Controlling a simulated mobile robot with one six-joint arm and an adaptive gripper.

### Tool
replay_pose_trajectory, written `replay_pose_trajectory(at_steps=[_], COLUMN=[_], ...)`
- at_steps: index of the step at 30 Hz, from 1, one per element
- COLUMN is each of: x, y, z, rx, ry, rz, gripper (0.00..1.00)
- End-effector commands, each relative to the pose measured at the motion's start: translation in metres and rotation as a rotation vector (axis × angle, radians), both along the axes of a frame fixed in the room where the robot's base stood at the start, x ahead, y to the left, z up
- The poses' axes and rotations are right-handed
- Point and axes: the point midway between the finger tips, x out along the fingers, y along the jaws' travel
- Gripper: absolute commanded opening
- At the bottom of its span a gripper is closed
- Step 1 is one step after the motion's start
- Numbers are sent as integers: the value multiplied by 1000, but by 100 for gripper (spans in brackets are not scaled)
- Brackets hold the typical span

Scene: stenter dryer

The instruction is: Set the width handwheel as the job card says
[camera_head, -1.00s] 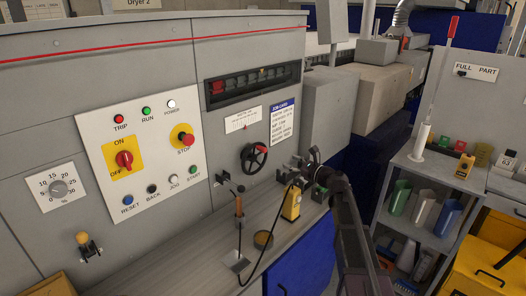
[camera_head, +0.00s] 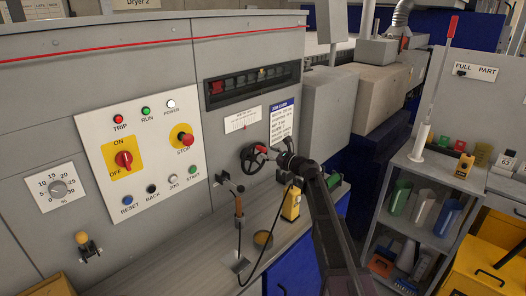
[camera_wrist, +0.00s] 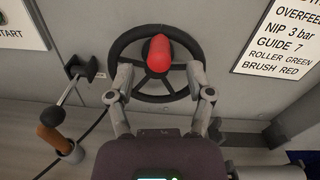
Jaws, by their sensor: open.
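The width handwheel (camera_head: 249,161) is a black spoked wheel on the grey machine front, below a small scale plate (camera_head: 242,118). In the wrist view the handwheel (camera_wrist: 119,52) has a red knob (camera_wrist: 159,49) near its upper middle. My gripper (camera_wrist: 160,92) is open, its two fingers spread either side of the wheel's lower half, with the red knob between and beyond them. I cannot tell whether the fingers touch the rim. The job card (camera_head: 282,121) hangs right of the wheel. In the wrist view the card (camera_wrist: 285,45) is cut off; its width line is not visible.
A control panel (camera_head: 140,155) with buttons is further left.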

Motion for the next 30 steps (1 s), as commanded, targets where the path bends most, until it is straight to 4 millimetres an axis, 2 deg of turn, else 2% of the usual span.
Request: replay_pose_trajectory(at_steps=[3,9,20,21,23,27,28,30], x=[11,18,18,18,18,18,18,19], y=[12,24,26,26,26,26,26,26], z=[0,0,0,0,0,0,0,0], rx=[0,0,0,0,0,0,0,0], ry=[0,0,0,0,0,0,0,0], rz=[0,0,0,0,0,0,0,0], gripper=[68,68,68,65,47,5,0,0])
